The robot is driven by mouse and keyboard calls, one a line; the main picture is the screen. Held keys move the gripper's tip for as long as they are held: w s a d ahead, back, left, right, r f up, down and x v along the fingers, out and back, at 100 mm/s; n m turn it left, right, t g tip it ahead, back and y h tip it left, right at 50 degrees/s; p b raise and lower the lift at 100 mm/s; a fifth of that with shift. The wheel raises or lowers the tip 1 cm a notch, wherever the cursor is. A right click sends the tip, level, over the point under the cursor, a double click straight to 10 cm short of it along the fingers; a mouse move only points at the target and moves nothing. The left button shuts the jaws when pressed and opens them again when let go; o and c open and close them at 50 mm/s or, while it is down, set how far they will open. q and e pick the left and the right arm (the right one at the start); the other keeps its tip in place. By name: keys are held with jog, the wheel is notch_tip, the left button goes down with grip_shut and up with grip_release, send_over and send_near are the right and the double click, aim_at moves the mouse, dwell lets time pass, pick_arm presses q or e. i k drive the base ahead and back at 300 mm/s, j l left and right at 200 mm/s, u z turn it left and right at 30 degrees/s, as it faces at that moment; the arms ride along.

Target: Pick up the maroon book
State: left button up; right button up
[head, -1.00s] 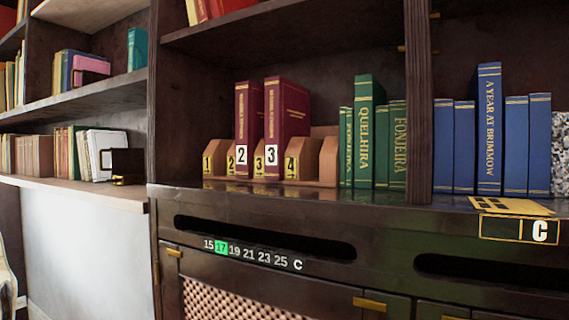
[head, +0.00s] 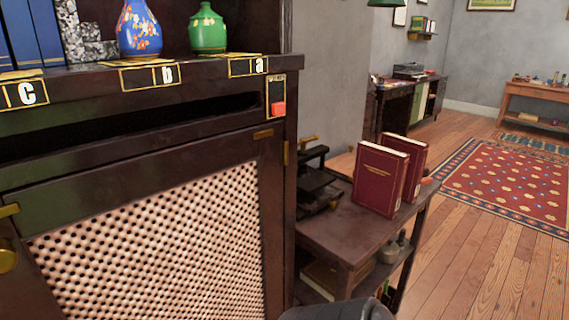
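Two maroon books stand upright on a small dark wooden side table (head: 330,238) right of the cabinet. Neither of my grippers is in view. A dark grey part at the bottom edge looks like part of my arm, with no fingers visible.
The dark cabinet (head: 275,165) fills the left, with a blue vase (head: 139,32) and a green vase (head: 207,30) on its ledge. A black device (head: 316,185) sits on the side table beside the books. Open wooden floor (head: 470,265) and a red rug (head: 515,185) lie to the right.

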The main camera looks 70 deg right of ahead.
aim_at(381, 171)
jog(key=k+l, duration=0.2)
jog(key=l, duration=0.15)
jog(key=k+l+z, duration=0.1)
jog(key=l, duration=0.25)
jog(key=k+l+z, duration=0.1)
jog(key=k+l, duration=0.15)
jog(key=l, duration=0.15)
jog(key=k+l, duration=0.2)
jog(key=l, duration=0.2)
